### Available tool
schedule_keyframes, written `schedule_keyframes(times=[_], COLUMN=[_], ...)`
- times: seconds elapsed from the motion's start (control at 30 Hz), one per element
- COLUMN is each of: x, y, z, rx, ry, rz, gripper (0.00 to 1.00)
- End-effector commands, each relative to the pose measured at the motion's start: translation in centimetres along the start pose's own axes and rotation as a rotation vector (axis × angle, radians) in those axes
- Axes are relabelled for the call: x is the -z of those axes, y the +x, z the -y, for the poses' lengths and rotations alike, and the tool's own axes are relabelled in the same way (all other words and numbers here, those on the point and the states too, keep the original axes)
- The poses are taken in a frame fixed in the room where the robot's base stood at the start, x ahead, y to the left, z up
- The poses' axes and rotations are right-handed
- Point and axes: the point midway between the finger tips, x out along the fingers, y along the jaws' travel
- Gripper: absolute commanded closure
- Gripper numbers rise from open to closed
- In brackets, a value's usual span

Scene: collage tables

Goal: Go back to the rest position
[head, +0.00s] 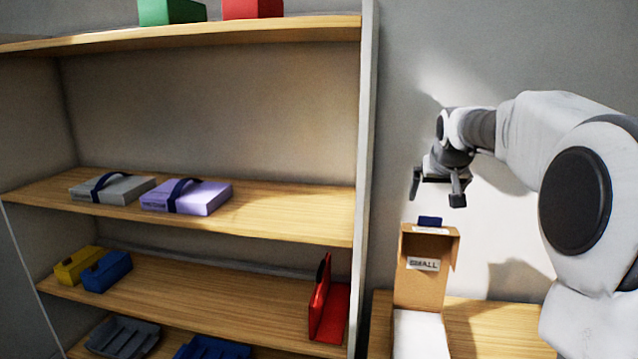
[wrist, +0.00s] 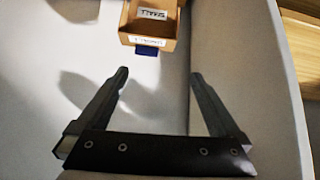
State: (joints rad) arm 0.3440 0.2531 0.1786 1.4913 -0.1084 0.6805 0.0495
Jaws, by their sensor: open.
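My gripper (head: 436,197) hangs in the air at the right of the head view, in front of the grey wall and above a cardboard box. Its two fingers are apart with nothing between them. In the wrist view the gripper (wrist: 158,75) also shows spread, dark fingers and an empty gap. The cardboard box (head: 422,284) carries a label reading SMALL and stands on a wooden table, below and apart from the fingers. In the wrist view the box (wrist: 130,22) is at the top, beyond the fingertips.
A shelf unit (head: 368,130) stands to the left, its side panel close to my gripper. It bears a grey box (head: 112,190), a purple box (head: 205,198), a red item (head: 333,312) and several bins. The wooden table (head: 500,325) is partly bare right of the box. Open air surrounds the gripper.

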Motion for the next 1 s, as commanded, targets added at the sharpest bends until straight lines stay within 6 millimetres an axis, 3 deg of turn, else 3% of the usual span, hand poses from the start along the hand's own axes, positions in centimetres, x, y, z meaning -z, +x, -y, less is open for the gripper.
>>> schedule_keyframes(times=[0.1, 0.5, 0.8, 1.0], x=[-2.7, -13.6, -23.5, -30.2], y=[-3.2, -11.5, -15.7, -17.2], z=[1.6, 4.6, 5.4, 5.6], rx=[0.003, 0.026, 0.062, 0.097], ry=[-0.028, -0.088, -0.115, -0.128], rz=[0.02, 0.097, 0.153, 0.191], gripper=[0.0, 0.0, 0.0, 0.0])
